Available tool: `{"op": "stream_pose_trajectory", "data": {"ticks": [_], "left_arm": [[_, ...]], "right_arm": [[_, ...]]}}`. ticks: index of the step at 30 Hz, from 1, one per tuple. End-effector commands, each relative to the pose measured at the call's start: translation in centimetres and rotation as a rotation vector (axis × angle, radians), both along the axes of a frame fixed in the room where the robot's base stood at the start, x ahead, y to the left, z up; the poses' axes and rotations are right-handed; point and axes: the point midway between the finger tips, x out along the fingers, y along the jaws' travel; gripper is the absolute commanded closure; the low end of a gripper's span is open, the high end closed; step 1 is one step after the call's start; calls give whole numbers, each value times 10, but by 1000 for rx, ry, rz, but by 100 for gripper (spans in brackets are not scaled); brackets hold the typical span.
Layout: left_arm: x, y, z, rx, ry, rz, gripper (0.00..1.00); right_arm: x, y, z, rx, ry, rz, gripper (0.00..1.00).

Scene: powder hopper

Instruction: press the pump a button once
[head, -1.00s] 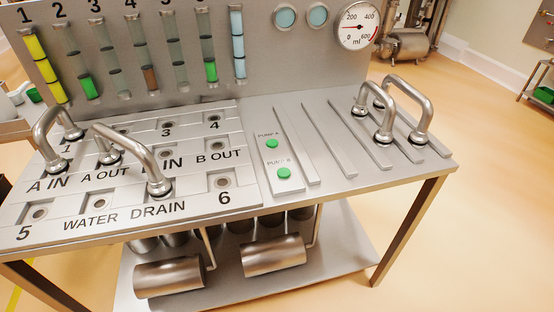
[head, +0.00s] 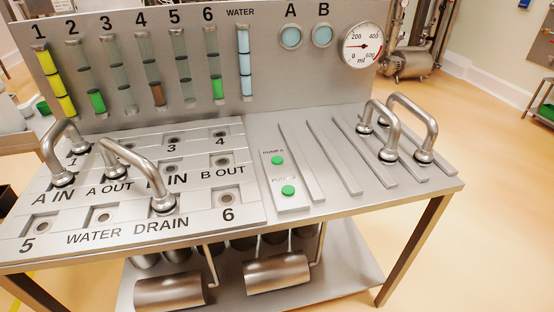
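Two green buttons sit on a raised metal strip (head: 292,208) right of the port panel. The pump A button (head: 277,160) is the farther one, with its small label just behind it. The pump B button (head: 288,190) is nearer the front edge; its label is hard to read. Neither gripper shows in the head view, and nothing touches or covers the buttons.
Bent metal pipes (head: 137,159) rise from the port panel (head: 130,222) at left. More U-shaped pipes (head: 412,107) stand on rails at right. The back wall carries coloured tubes (head: 244,62) and a dial gauge (head: 364,46). Pump cylinders (head: 276,274) lie on the lower shelf.

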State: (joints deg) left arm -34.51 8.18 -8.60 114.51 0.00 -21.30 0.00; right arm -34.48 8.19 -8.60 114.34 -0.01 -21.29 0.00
Motion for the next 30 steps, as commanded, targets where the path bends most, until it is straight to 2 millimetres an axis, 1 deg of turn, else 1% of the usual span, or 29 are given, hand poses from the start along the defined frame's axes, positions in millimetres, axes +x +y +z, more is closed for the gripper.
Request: {"op": "stream_pose_trajectory", "data": {"ticks": [1,4,5,17,24,30], "left_arm": [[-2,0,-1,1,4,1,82],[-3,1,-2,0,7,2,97],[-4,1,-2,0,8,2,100],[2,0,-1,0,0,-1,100],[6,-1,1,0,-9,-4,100],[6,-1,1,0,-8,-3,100]], "right_arm": [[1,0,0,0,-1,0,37],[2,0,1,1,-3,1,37],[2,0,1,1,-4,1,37],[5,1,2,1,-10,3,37],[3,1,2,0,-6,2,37],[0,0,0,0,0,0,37]]}}
